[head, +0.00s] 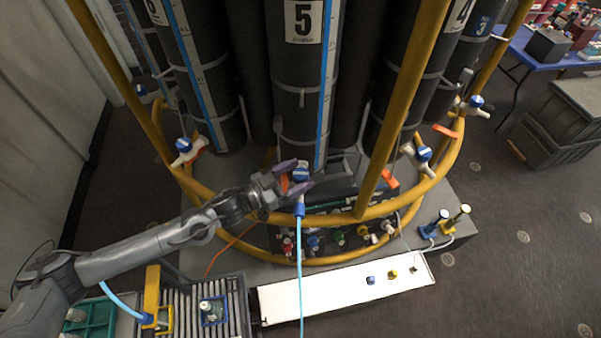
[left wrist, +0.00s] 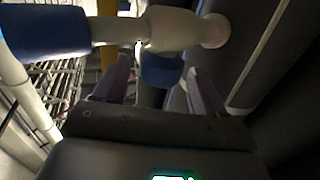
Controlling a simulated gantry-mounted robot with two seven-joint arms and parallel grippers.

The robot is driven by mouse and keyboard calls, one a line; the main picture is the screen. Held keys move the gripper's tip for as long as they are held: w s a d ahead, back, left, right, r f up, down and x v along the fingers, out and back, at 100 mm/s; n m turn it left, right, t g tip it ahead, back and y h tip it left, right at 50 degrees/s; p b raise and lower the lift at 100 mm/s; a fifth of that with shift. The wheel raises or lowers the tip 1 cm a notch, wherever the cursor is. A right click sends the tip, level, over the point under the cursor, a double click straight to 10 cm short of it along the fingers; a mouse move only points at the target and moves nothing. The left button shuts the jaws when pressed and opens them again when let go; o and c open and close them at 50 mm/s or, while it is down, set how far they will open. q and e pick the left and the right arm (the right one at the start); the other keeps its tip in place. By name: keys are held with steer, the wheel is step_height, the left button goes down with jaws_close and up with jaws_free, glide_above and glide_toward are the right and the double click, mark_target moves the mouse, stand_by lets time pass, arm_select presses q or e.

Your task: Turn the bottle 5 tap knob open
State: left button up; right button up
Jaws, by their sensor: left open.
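Bottle 5 (head: 303,75) is the dark cylinder at centre with a white "5" label. Its tap has a blue and white knob (head: 301,171) low on the bottle's front. My left gripper (head: 296,178) is at this tap, its purple-grey fingers open around the knob region. In the left wrist view, a white valve body (left wrist: 172,28) crosses the top, and a blue knob (left wrist: 160,70) sits between the two open fingers (left wrist: 158,74). Contact between fingers and knob cannot be told. A blue fitting (head: 299,209) with a light blue hose hangs below the tap. My right gripper is out of view.
Yellow rails (head: 345,217) ring the bottles, and an upright yellow post (head: 408,100) stands right of bottle 5. Other blue-capped taps (head: 424,153) sit on neighbouring bottles. A white shelf (head: 325,300) and a slatted crate (head: 238,300) lie in front.

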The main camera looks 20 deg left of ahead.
arm_select(q)
steer(key=shift+w+d, duration=0.45)
steer(key=shift+w, duration=0.1)
steer(key=c, duration=1)
steer(key=shift+o, duration=0.2)
